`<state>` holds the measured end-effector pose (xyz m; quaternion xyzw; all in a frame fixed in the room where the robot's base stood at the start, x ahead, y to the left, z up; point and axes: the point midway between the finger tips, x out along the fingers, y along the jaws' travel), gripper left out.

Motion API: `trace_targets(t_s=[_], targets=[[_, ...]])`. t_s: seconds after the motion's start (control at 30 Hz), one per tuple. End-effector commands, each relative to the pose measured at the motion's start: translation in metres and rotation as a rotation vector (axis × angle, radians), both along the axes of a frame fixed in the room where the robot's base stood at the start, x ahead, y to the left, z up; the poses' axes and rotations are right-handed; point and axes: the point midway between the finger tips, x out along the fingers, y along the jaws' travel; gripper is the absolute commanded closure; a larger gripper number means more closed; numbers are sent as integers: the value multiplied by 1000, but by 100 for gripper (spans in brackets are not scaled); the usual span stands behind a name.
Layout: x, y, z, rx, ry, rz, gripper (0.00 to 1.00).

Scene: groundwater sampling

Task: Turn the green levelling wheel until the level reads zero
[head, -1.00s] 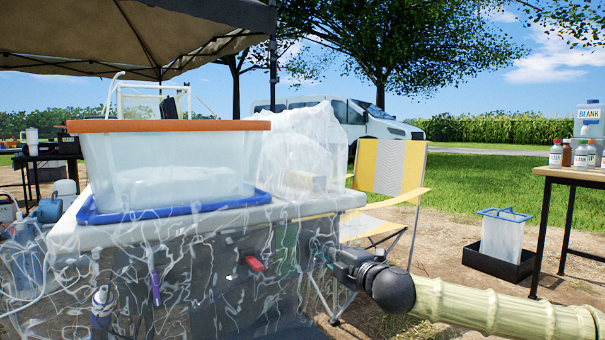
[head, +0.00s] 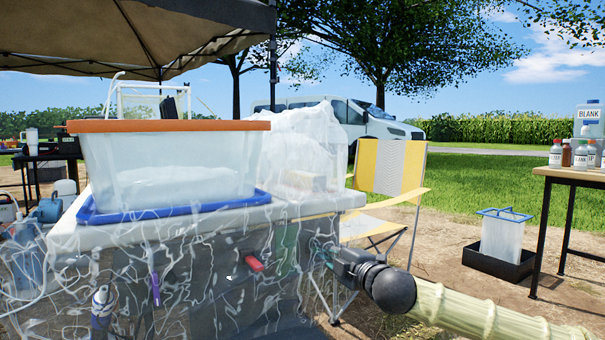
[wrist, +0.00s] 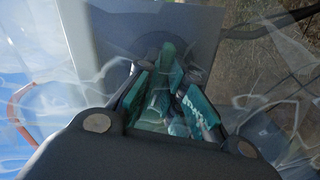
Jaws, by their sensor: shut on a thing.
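My gripper (head: 318,249) reaches in from the right to the right end of the plastic-draped bench in the head view. In the wrist view my gripper (wrist: 168,92) is shut on a narrow green piece (wrist: 167,60), which appears to be part of the green levelling wheel. Teal pads show on both sides of it. Clear sheeting and the fingers hide most of the wheel, so its full outline cannot be made out. A green patch (head: 286,247) shows dimly through the sheeting in the head view. No level reading can be made out.
A clear tub (head: 168,165) with an orange rim stands in a blue tray (head: 95,214) on the bench. A red handle (head: 254,263) is on the bench front. A yellow folding chair (head: 390,168) stands close behind my arm. Bare ground lies to the right.

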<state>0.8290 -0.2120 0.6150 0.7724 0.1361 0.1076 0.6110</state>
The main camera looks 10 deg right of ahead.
Motion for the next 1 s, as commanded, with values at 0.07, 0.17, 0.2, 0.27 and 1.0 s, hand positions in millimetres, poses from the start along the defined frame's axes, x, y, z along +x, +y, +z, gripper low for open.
trace_targets(t_s=[0.07, 0.17, 0.2, 0.27, 1.0], targets=[[1, 0, -1, 22, 8, -1, 100], [1, 0, 0, 49, 18, 0, 100], [1, 0, -1, 61, 23, 0, 100], [0, 0, -1, 78, 29, 0, 100], [0, 0, 1, 274, 99, 0, 100]])
